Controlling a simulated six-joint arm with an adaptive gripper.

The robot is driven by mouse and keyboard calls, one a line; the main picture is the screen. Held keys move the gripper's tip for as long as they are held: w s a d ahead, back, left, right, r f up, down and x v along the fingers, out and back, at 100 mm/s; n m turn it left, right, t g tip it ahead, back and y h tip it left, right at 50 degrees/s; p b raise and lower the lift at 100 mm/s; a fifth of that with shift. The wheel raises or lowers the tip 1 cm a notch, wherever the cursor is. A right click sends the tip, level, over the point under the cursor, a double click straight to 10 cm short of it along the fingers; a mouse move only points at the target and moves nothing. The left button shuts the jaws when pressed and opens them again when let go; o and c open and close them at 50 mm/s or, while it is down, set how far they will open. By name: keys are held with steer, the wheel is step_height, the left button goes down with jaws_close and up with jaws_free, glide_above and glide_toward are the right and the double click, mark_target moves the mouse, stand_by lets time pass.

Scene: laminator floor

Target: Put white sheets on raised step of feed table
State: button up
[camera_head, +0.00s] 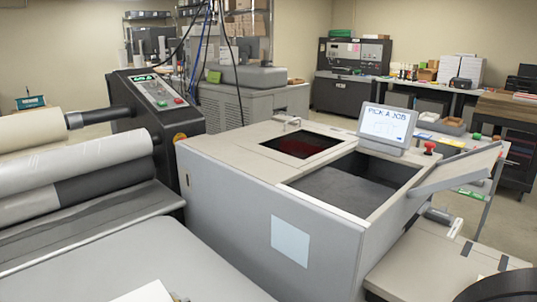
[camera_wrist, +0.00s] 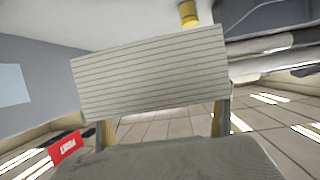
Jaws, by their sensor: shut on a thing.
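In the wrist view, a pale block with many fine parallel lines, which looks like the edge of the white sheets (camera_wrist: 150,72), fills the middle. My gripper (camera_wrist: 164,118) is shut on it, with a finger at each side. In the head view, the grey feed table (camera_head: 135,268) lies at the lower left in front of the rollers. A white corner (camera_head: 148,292) shows at the bottom edge, mostly cut off; I cannot tell whether it is the held sheets. The raised step is not clearly visible.
Large rollers (camera_head: 75,165) and a control panel (camera_head: 158,90) stand behind the feed table. A big grey cabinet (camera_head: 265,220) with open wells and a screen (camera_head: 387,123) borders it on the right. A red label (camera_wrist: 65,148) shows in the wrist view.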

steer(key=shift+y, duration=0.3)
steer(key=s+d, duration=0.1)
steer(key=d+r, duration=0.1)
steer(key=d, duration=0.1)
steer(key=s+d+r, duration=0.1)
steer(key=d, duration=0.1)
steer(key=shift+s+d, duration=0.1)
steer(key=shift+s, duration=0.25)
steer(key=d+r, duration=0.2)
steer(key=r, duration=0.1)
steer(key=shift+w, duration=0.1)
steer(key=shift+w+d+r, duration=0.15)
steer(key=shift+d+r, duration=0.2)
steer(key=shift+r, duration=0.1)
steer(key=shift+a, duration=0.1)
